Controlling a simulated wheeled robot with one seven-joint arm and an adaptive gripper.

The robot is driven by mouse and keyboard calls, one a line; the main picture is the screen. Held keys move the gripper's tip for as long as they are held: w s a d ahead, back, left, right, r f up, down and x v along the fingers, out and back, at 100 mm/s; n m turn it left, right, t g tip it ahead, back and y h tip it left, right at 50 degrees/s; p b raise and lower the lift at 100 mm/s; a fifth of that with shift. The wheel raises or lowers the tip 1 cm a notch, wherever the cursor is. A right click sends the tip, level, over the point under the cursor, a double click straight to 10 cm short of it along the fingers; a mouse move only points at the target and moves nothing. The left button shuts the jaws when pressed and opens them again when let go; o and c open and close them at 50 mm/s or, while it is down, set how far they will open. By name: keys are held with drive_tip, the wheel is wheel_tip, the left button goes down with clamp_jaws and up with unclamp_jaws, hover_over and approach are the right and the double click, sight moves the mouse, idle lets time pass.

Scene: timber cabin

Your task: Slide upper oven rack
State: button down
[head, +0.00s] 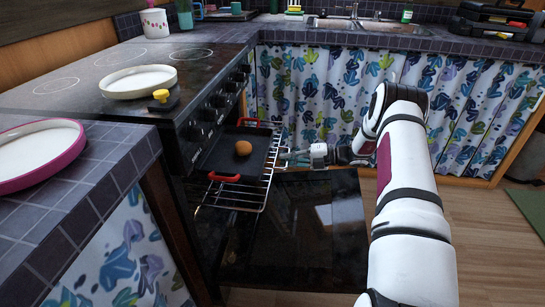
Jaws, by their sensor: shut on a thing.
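The upper oven rack (262,186), a silver wire grid, sticks out of the oven above the lowered door. A black baking tray (222,155) with red handles rests on it. A round brown-orange item (243,148) lies on the tray. My gripper (285,155) is at the rack's outer right edge, shut on the rack's front. The fingertips are small in the view, so the exact contact on the wire is hard to see. The inner end of the rack is hidden inside the oven (212,112).
The dark glass oven door (305,225) is open and flat below the rack. A white plate (138,81) is on the stovetop, and a pink-rimmed dish (35,152) is on the left counter. Curtained cabinets (320,90) stand behind my arm.

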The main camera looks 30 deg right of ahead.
drive_tip(key=shift+v, duration=1)
drive_tip(key=shift+s+f, duration=0.1)
drive_tip(key=shift+f, duration=0.2)
drive_tip(key=c, duration=1.7)
unclamp_jaws()
drive_tip(key=shift+d, duration=0.1)
drive_tip(key=shift+o, duration=0.2)
drive_tip(key=shift+r, duration=0.1)
drive_tip(key=v, duration=1.2)
